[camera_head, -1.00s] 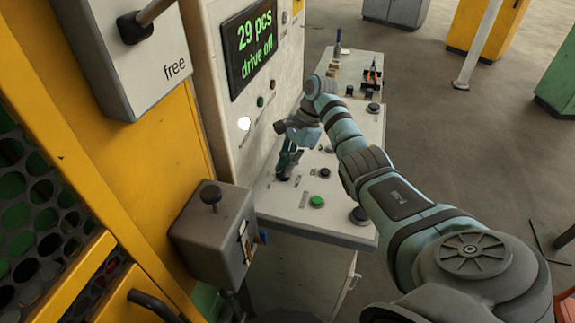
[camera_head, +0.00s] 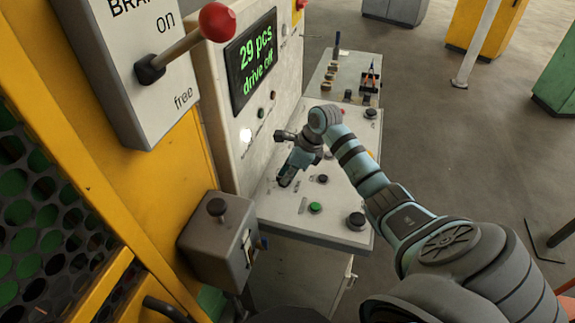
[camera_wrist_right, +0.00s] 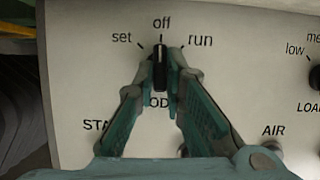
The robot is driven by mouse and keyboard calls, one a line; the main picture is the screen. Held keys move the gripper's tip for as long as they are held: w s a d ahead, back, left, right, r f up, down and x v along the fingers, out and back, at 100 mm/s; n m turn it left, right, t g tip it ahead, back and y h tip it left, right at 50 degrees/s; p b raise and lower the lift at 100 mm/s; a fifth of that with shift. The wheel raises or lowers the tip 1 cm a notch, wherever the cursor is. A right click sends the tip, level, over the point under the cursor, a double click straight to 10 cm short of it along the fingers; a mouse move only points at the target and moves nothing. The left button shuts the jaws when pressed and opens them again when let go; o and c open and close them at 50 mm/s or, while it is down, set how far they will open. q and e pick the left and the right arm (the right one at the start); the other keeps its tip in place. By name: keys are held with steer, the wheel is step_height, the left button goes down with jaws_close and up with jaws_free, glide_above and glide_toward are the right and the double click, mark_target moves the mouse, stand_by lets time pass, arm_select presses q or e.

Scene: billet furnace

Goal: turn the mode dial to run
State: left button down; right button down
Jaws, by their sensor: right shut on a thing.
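The mode dial (camera_wrist_right: 160,69) is a dark knob on the pale panel in the right wrist view. It stands upright, pointing at the "off" mark; "set" is to its left and "run" to its right. My right gripper (camera_head: 287,180) is over the control desk in the head view and hides the dial there. In the wrist view the fingers of this gripper (camera_wrist_right: 163,82) are shut on the dial, one on each side. The label below the dial is partly covered by the fingers. My left gripper is not in view.
The desk (camera_head: 335,228) has a green button (camera_head: 315,208) and a black knob (camera_head: 356,221) near its front. A display (camera_head: 252,62) reads "29 pcs drive off". A red-tipped brake lever (camera_head: 216,22) sticks out at upper left. A grey box (camera_head: 214,243) stands left of the desk.

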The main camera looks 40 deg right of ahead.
steer(key=m, duration=0.1)
steer(key=m+h+p, duration=0.1)
steer(key=m, duration=0.2)
steer(key=shift+s+a+r+m+t+h+p, duration=0.1)
steer(key=shift+a+m+t+h+p, duration=0.2)
steer(key=shift+p, duration=0.1)
steer(key=m+h+p, duration=0.1)
steer(key=m+h, duration=0.1)
steer(key=m, duration=0.2)
steer(key=shift+a+m, duration=0.15)
steer(key=shift+m, duration=0.25)
steer(key=c, duration=1.7)
jaws_free()
steer(key=shift+o, duration=0.2)
